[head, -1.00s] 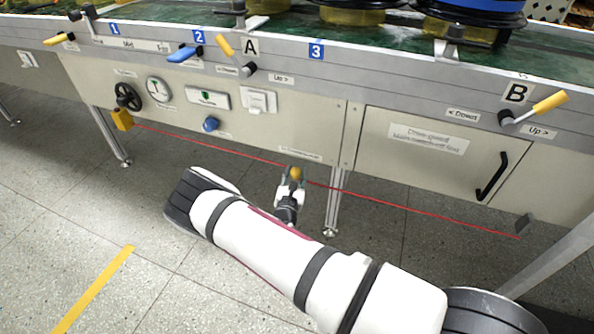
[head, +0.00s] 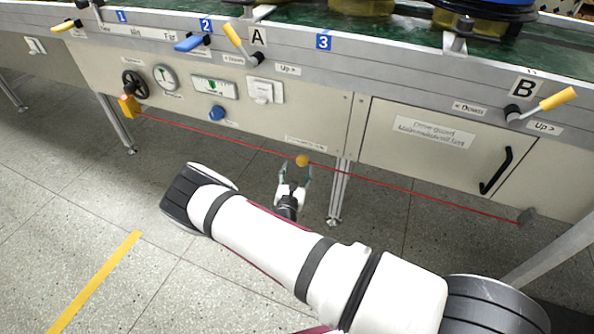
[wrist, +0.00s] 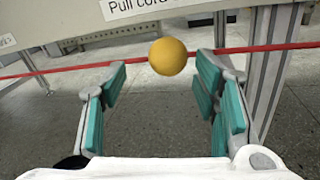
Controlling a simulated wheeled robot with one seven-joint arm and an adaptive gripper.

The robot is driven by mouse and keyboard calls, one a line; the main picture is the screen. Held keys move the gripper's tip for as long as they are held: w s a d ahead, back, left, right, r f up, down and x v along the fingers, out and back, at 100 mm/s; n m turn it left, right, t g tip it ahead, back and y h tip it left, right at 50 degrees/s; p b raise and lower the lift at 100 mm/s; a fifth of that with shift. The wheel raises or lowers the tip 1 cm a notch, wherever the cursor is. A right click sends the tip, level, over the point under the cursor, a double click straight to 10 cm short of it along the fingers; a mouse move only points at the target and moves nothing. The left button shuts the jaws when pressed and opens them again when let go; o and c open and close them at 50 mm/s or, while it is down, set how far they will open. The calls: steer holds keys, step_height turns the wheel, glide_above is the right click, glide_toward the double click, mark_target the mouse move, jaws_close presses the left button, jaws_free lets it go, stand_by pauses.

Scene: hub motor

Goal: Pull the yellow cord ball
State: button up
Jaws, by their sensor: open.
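The yellow cord ball (head: 302,160) sits on a taut red cord (head: 420,192) that runs along the front of the machine below its panel. In the wrist view the ball (wrist: 168,57) hangs on the red cord (wrist: 60,70), just beyond the fingertips and between their lines. My gripper (head: 294,172) is open and empty, just below the ball in the head view. In the wrist view its teal-padded fingers (wrist: 160,80) stand wide apart, one on each side of the ball. I see no contact with the ball.
The machine panel (head: 235,105) carries a handwheel (head: 134,84), a gauge (head: 166,77) and a blue knob (head: 217,112). A metal leg (head: 338,190) stands right of the ball, behind the cord. A yellow box (head: 128,106) sits at the cord's left end. The floor in front is clear.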

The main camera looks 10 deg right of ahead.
steer(key=v, duration=1.1)
steer(key=shift+s, duration=0.3)
steer(key=shift+a+r, duration=0.1)
steer(key=shift+a, duration=0.05)
